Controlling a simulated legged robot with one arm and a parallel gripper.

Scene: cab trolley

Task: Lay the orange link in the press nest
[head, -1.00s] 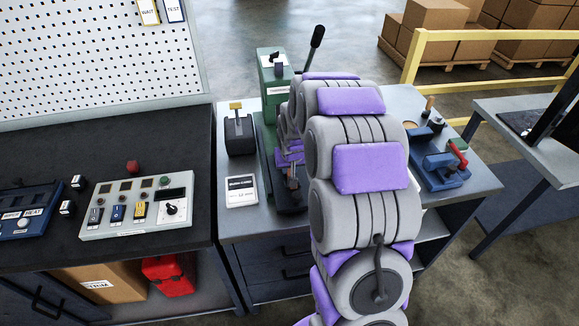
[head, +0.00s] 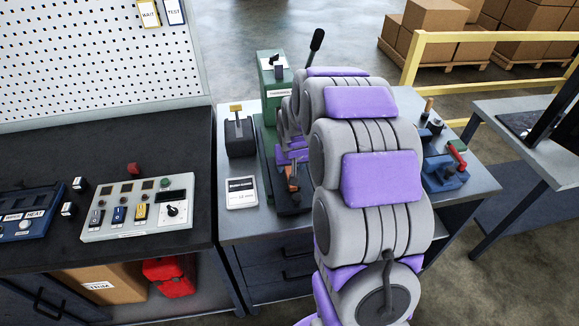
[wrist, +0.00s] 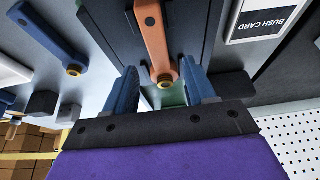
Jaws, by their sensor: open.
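The orange link (wrist: 155,42) lies along a dark part of the press in the wrist view, its brass-bushed end (wrist: 164,81) nearest my gripper. In the head view a strip of the orange link (head: 293,178) shows beside my arm. My gripper (wrist: 160,68) is open, one blue finger on each side of the link in the picture, with visible gaps. The green press (head: 274,78) stands behind my arm. I cannot tell how the link seats in the nest, because the nest is largely hidden.
A blue link (wrist: 52,38) with a brass bush lies left in the wrist view. A white bush card (head: 241,192) and a black block with a yellow top (head: 238,133) are left of the press. A blue fixture with a red handle (head: 446,165) is right. A control box (head: 137,207) sits further left.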

